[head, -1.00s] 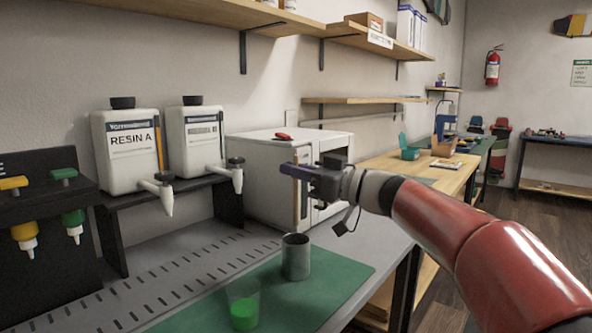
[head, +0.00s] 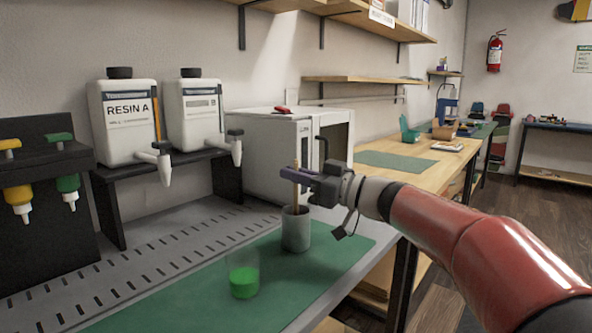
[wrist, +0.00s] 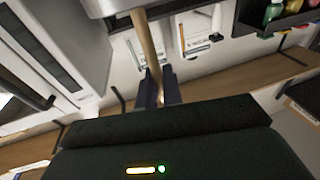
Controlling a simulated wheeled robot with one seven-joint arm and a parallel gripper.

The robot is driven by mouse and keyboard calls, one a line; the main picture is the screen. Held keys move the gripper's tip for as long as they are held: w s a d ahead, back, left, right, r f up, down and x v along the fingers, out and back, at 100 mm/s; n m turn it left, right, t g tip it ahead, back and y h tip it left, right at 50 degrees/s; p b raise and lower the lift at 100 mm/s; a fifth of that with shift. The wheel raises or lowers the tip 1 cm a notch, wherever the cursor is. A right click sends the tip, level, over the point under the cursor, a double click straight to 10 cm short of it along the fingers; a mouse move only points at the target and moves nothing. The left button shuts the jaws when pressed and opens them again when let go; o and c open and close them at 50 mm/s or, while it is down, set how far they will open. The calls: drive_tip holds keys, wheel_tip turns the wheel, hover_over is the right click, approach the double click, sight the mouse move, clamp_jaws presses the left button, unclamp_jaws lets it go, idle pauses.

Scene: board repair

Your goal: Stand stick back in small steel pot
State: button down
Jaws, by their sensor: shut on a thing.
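The small steel pot (head: 296,232) stands upright on the green mat (head: 205,292) on the bench. My gripper (head: 303,175) is just above the pot, shut on a thin wooden stick (head: 296,190). The stick is nearly upright, and its darker lower part reaches down into the pot's mouth. Its lower end is hidden, so I cannot tell whether it touches the bottom. In the wrist view the stick (wrist: 149,45) runs from between my fingers (wrist: 159,92) to the pot's grey edge (wrist: 105,6).
A clear cup of green liquid (head: 243,281) stands on the mat left of the pot. Resin jugs (head: 125,122) with taps stand on a black rack behind. A white cabinet (head: 262,160) stands behind my gripper. The mat's front is clear.

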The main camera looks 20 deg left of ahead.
drive_tip(key=shift+f, duration=0.2)
drive_tip(key=c, duration=1.5)
unclamp_jaws()
drive_tip(key=v, duration=0.7)
drive_tip(key=shift+d, duration=0.4)
